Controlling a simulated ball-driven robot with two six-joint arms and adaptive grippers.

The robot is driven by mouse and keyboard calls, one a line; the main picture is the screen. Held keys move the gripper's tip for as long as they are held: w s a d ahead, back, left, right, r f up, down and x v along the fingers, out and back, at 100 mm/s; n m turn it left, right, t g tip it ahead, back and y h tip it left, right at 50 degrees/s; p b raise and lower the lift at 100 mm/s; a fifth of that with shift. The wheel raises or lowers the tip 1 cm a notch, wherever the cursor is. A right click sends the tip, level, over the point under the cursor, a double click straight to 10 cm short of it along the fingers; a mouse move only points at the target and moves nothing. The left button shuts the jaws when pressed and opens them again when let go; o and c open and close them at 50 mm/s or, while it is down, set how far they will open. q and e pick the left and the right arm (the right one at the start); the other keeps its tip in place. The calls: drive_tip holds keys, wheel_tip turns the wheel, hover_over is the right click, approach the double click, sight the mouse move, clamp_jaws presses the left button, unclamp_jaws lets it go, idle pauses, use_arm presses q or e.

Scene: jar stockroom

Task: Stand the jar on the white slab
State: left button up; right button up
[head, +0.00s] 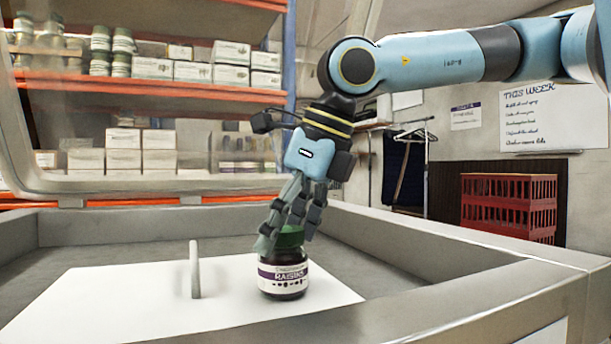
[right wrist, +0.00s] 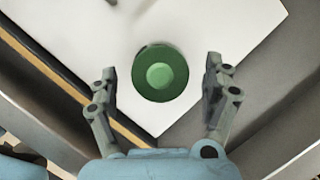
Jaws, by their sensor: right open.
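The jar (head: 284,279) has a dark body, a white and purple label reading RAISINS and a green lid. It stands upright on the white slab (head: 110,305), near the slab's right part. My right gripper (head: 289,226) is open above and around the lid, pointing down. In the right wrist view, the green lid (right wrist: 160,72) lies between the spread fingers (right wrist: 158,80), with a gap on each side. The slab (right wrist: 225,30) shows beneath it there. Part of the lid is hidden by a finger in the head view. My left gripper is not in view.
A thin grey upright post (head: 195,270) stands on the slab left of the jar. A grey raised rim (head: 455,245) borders the work surface. Shelves with boxes and jars (head: 150,70) and red crates (head: 508,205) stand behind. The slab's left side is clear.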

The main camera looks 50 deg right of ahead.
drive_tip(key=v, duration=1)
idle(0.3)
